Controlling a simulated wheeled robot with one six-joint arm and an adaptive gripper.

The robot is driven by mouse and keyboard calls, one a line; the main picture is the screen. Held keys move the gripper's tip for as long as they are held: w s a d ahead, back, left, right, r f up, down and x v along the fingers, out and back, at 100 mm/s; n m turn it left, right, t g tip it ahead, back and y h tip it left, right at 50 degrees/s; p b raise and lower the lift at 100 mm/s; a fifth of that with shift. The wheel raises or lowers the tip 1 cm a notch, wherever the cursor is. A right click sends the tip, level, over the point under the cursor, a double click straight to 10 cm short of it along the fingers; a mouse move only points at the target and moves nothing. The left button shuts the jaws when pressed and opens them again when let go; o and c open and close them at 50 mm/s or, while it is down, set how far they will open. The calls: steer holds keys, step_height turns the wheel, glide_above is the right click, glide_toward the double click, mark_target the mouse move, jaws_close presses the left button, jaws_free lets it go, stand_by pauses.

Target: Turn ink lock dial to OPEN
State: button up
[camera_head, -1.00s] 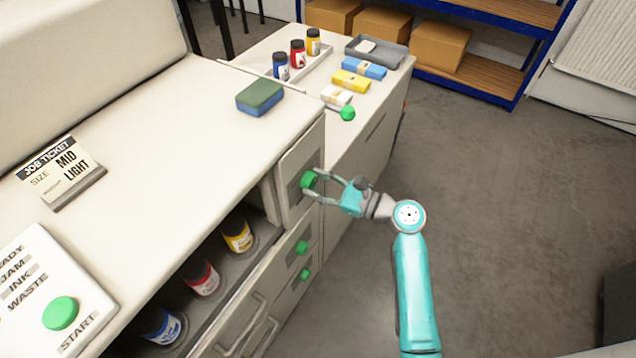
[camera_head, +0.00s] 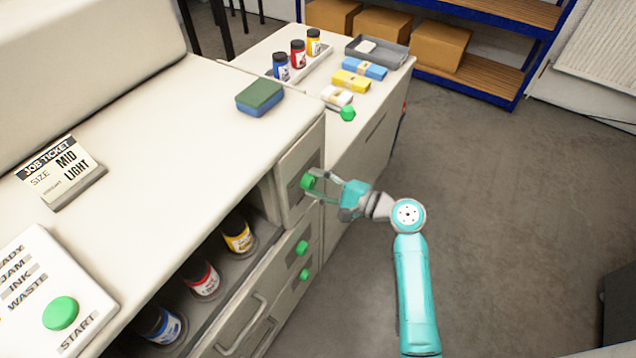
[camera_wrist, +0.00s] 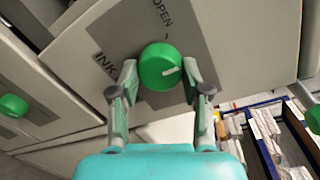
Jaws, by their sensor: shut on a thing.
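The ink lock dial (camera_head: 308,182) is a round green knob on the front panel of the white machine. In the wrist view the dial (camera_wrist: 158,62) has a white mark pointing right, while the OPEN label (camera_wrist: 162,14) is above it and the INK label (camera_wrist: 104,64) is to its left. My gripper (camera_wrist: 160,76) has one finger on each side of the dial and is shut on it. In the head view my gripper (camera_head: 316,187) reaches the dial from the right.
Other green knobs (camera_head: 302,248) sit lower on the panel. An open bay holds ink bottles (camera_head: 237,238). A side counter carries more bottles (camera_head: 298,54), wrapped packs (camera_head: 351,80) and a grey tray (camera_head: 376,52).

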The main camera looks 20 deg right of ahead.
steer(key=n, duration=0.5)
steer(key=shift+a+h, duration=0.1)
steer(key=shift+h, duration=0.3)
steer(key=shift+n+t, duration=0.4)
steer(key=shift+n, duration=1.7)
steer(key=o, duration=1.2)
steer(key=shift+c, duration=0.2)
steer(key=shift+s+h, duration=0.1)
steer(key=shift+h, duration=0.2)
steer(key=v, duration=1.2)
